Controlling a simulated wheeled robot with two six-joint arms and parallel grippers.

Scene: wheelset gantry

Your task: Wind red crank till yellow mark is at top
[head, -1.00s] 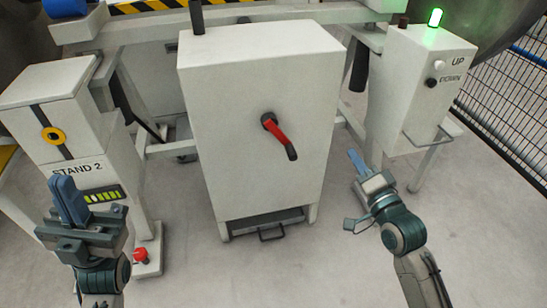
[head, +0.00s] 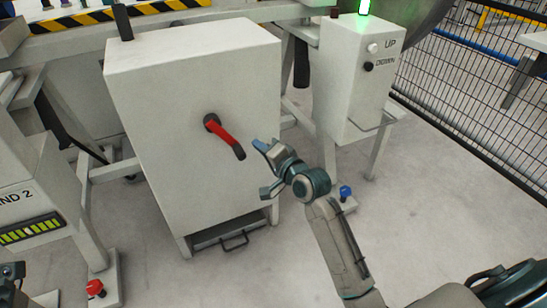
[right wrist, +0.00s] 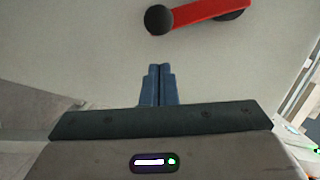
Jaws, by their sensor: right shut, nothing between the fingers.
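The red crank (head: 224,133) sits on the front of a white cabinet (head: 170,180). Its arm slopes from the dark hub down to the right, ending in a black knob. My right gripper (head: 259,146) is shut and empty, just right of the knob and apart from it. In the right wrist view the shut blue fingers (right wrist: 158,85) point toward the cabinet face, with the black knob and red crank arm (right wrist: 195,14) beyond them. I cannot make out a yellow mark on the crank or elsewhere now. My left gripper's fingers are out of view.
A white control box (head: 350,80) with UP and DOWN buttons and a lit green lamp stands at the right. A mesh fence (head: 460,100) is behind it. A stand with a green gauge (head: 30,230) is at left.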

